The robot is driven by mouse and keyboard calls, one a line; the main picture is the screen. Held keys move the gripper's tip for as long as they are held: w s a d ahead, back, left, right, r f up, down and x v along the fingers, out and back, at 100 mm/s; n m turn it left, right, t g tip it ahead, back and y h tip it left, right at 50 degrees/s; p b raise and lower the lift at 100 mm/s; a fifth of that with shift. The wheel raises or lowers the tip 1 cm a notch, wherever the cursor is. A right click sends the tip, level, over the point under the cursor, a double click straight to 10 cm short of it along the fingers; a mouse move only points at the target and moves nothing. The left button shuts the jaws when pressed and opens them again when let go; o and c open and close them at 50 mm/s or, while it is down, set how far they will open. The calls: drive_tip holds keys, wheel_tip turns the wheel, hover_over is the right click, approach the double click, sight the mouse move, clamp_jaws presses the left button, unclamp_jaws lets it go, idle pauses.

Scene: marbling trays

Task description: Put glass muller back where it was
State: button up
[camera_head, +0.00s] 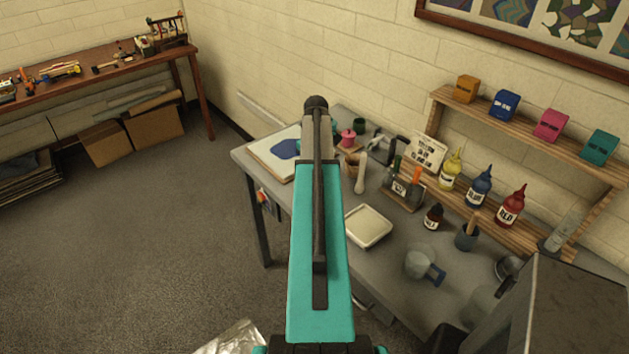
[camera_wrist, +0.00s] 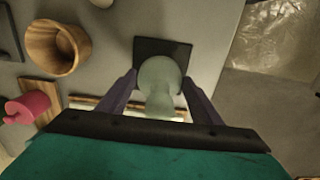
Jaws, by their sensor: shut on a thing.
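The pale, translucent glass muller (camera_wrist: 157,85) shows in the wrist view between the fingers of my gripper (camera_wrist: 158,80), which is shut on it. A dark square pad (camera_wrist: 180,48) lies on the table behind the muller in that view, partly covered by it. I cannot tell whether the muller touches the pad or hangs above it. In the head view my arm hides the muller, the pad and the fingers.
A wooden cup (camera_wrist: 52,48) and a pink object (camera_wrist: 30,104) stand left of the muller in the wrist view. On the grey table are a blue-stained board (camera_head: 265,157), a cream tray (camera_head: 368,226) and a jug (camera_head: 420,263). Bottles line the right side; the table edge is close.

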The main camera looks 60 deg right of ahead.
drive_tip(key=shift+f+b, duration=1.05)
drive_tip(key=shift+f, duration=0.7)
drive_tip(key=shift+f, duration=0.1)
drive_tip(key=o, duration=1.3)
drive_tip(key=shift+r+p, duration=3.3)
drive_tip(key=shift+r, duration=2.85)
drive_tip(key=shift+s+a+f, duration=0.1)
